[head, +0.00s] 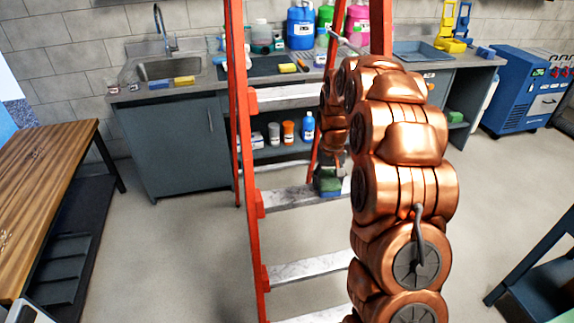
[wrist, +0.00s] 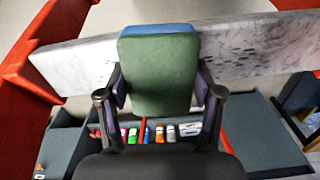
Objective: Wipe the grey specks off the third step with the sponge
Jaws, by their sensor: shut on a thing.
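My gripper (head: 331,163) is shut on a sponge (head: 328,182), at a white-grey step of the red ladder. In the wrist view my gripper (wrist: 160,88) has a finger on each side of the sponge (wrist: 158,75), which is green with a blue far edge. The sponge overlaps the step (wrist: 75,66); I cannot tell whether it presses on it. Small dark grey specks (wrist: 232,55) show on the step to the right of the sponge. The sponge hides the middle of the step. In the head view this step (head: 290,198) is partly behind my arm.
The ladder's red left rail (head: 244,150) stands close to my arm. Another step (head: 290,95) is above and a lower step (head: 305,268) is below. Behind are a grey counter with a sink (head: 170,68) and shelf bottles (head: 288,132). A wooden table (head: 45,185) stands left.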

